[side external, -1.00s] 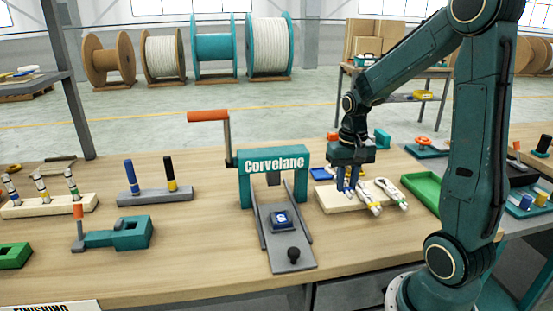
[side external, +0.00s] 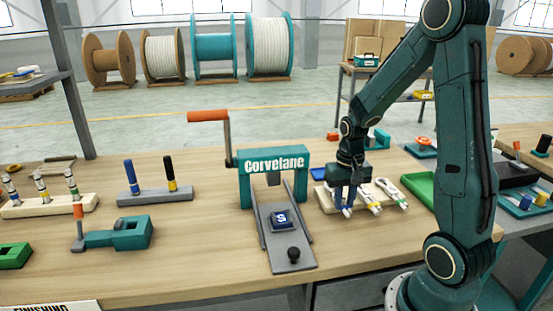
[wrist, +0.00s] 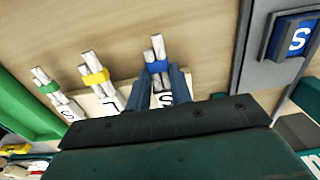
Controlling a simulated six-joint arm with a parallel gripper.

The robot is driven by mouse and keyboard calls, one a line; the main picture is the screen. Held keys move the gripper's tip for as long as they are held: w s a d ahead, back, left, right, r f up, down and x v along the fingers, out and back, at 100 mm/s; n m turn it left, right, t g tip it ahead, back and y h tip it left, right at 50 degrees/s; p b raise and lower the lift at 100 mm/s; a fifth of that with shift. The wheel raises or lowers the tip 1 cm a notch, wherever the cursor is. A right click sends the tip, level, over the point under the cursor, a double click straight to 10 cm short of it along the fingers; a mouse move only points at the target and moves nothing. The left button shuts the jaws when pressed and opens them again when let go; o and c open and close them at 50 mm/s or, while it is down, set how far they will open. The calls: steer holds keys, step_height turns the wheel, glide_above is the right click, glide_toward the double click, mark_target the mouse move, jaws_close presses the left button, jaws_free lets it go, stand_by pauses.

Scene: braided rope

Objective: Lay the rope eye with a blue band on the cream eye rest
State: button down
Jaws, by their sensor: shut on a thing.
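The rope eye with a blue band (wrist: 158,67) is white and braided. It lies between the two blue fingers of my gripper (wrist: 163,82), which is shut on it. In the side view, my gripper (side external: 344,196) is low over the left part of the cream eye rest (side external: 325,202), with the blue-banded end (side external: 347,211) poking out at the front. The rope eye appears to be at or just above the rest; I cannot tell whether it touches. A label with S shows beneath it in the wrist view. The rest of the eye is hidden by my gripper.
A yellow-banded rope eye (side external: 373,207) and a green-banded one (side external: 393,195) lie to the right on the rest. A green tray (side external: 420,188) stands right of them. The Corvelane press (side external: 273,165) stands to the left, with bare table between.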

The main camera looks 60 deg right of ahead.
steer(key=shift+f, duration=0.4)
stand_by(0.6)
steer(key=c, duration=1.2)
jaws_free()
steer(key=shift+o, duration=0.2)
steer(key=shift+r, duration=0.1)
steer(key=shift+r, duration=1.4)
steer(key=shift+r, duration=2)
